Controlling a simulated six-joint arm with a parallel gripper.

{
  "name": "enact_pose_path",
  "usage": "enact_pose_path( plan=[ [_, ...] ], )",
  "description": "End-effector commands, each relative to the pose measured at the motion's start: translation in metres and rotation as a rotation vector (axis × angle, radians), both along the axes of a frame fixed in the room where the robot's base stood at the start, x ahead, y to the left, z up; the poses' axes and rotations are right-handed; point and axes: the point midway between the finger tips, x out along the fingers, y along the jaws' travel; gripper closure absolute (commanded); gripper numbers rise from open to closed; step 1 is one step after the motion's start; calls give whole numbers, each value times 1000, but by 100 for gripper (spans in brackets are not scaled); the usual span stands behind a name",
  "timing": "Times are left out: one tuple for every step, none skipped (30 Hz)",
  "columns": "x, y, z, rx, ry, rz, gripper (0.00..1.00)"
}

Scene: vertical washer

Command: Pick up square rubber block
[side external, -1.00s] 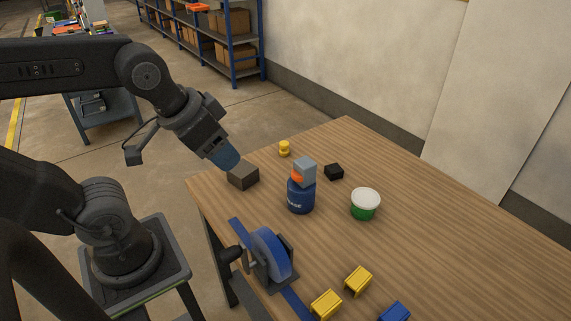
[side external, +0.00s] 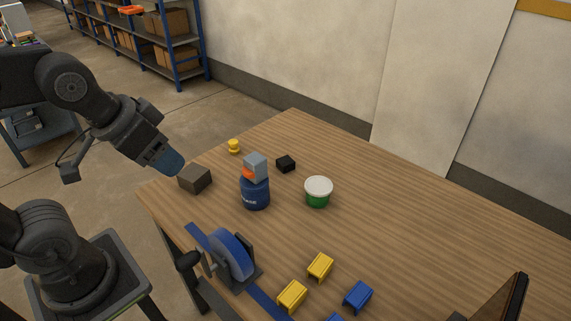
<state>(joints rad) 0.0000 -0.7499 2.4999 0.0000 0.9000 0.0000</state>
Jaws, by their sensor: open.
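A dark grey-brown square block (side external: 195,179) sits on the wooden table near its left edge; it looks like the rubber block. A smaller black block (side external: 286,163) lies farther right, behind the blue can. My gripper (side external: 170,162), with blue fingertips, is tilted down just above and to the left of the grey-brown block. It is open and empty. The view does not show the gap between the fingers clearly, nor whether a fingertip touches the block; they look apart.
A blue can (side external: 255,194) with a grey and orange piece on top stands right of the block. A green tub (side external: 318,193), a small yellow piece (side external: 234,146), a blue tape dispenser (side external: 230,255) and yellow clips (side external: 320,266) are nearby.

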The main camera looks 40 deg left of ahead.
Motion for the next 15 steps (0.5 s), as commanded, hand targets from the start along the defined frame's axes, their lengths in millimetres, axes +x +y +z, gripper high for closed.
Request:
enact_pose_path(
  plan=[
    [0,0,0,0,0,0,38],
    [0,0,0,0,0,0,35],
    [0,0,0,0,0,0,31],
    [0,0,0,0,0,0,28],
    [0,0,0,0,0,0,25],
    [0,0,0,0,0,0,22],
    [0,0,0,0,0,0,22],
    [0,0,0,0,0,0,22],
    [0,0,0,0,0,0,22],
    [0,0,0,0,0,0,22],
    [0,0,0,0,0,0,22],
    [0,0,0,0,0,-1,22],
    [1,0,1,3,1,-4,22],
    [3,0,2,7,3,-10,22],
    [7,1,4,16,8,-23,22]
  ],
)
